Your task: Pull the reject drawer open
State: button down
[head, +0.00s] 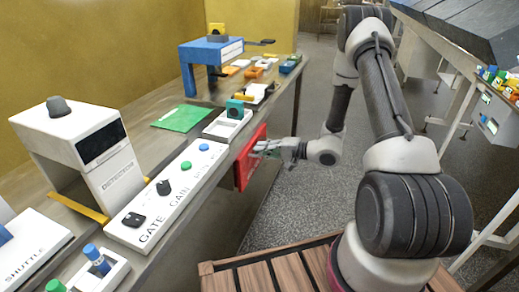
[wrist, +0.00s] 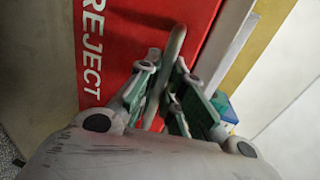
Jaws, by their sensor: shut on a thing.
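The red reject drawer (head: 246,172) is set in the front side of the bench, below the bench top. In the wrist view its red front (wrist: 120,25) carries the white word REJECT. A grey bar handle (wrist: 176,45) stands on that front. My gripper (head: 262,150) reaches the drawer from the right. In the wrist view my gripper (wrist: 168,92) has its green-padded fingers on both sides of the handle, shut on it. I cannot tell whether the drawer stands out from the bench.
The bench top above holds a white panel (head: 165,190) with knobs and buttons, a green sheet (head: 181,118) and a blue machine (head: 205,52). Open speckled floor (head: 310,190) lies right of the drawer. A slatted wooden deck (head: 275,270) is in front.

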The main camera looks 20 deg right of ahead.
jog(key=f+v, duration=0.2)
jog(key=v, duration=0.8)
jog(key=f+v, duration=0.2)
jog(key=v, duration=0.8)
jog(key=shift+s+d, duration=0.3)
jog(key=shift+d, duration=0.05)
jog(key=shift+f, duration=0.15)
jog(key=c, duration=1.5)
grip_release()
jog(key=v, duration=1.2)
jog(key=shift+w, duration=0.1)
